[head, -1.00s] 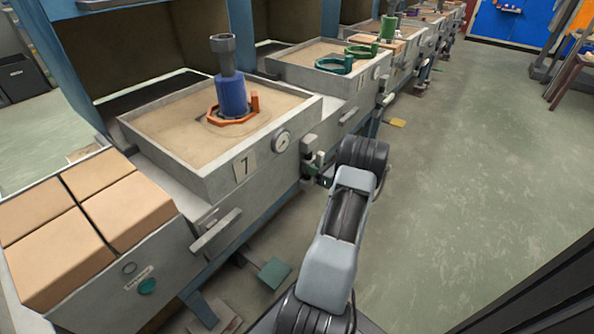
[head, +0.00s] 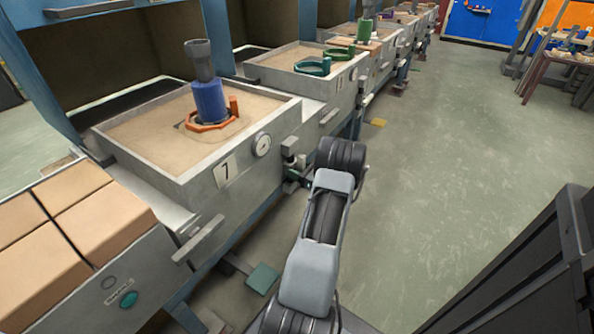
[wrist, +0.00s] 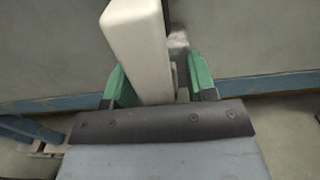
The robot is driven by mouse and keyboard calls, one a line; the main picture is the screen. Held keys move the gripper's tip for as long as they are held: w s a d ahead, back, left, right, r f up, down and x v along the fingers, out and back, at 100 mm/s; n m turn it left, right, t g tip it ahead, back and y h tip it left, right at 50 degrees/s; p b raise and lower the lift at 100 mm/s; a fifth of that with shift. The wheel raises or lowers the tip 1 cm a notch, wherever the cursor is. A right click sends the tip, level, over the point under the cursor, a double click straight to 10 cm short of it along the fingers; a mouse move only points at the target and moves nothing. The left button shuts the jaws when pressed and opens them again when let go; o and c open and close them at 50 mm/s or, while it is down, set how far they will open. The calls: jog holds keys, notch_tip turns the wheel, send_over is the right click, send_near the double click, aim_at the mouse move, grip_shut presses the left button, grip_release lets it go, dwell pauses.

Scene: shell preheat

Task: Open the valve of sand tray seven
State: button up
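Sand tray seven (head: 200,183) is a grey box of sand with a "7" plate (head: 226,171) and a round gauge (head: 262,144) on its front. The small metal valve (head: 289,147) sits at the tray's right front corner, partly hidden by my arm. My gripper is beside it, mostly hidden behind my wrist in the head view. In the wrist view my gripper (wrist: 160,82) has its green fingers apart. A thick pale bar (wrist: 137,45) lies between them, close to the left finger, with a gap on the right. I cannot tell if it is the valve's handle.
A blue cylinder (head: 210,101) stands in an orange ring on the sand. Tan blocks (head: 75,225) lie at the left. More sand trays (head: 315,75) line up beyond. Open floor (head: 430,180) lies to the right. A dark structure fills the lower right corner.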

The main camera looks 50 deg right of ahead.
jog(key=s+p, duration=0.3)
jog(key=s, duration=1)
jog(key=shift+s+d+p, duration=0.35)
jog(key=shift+d, duration=0.05)
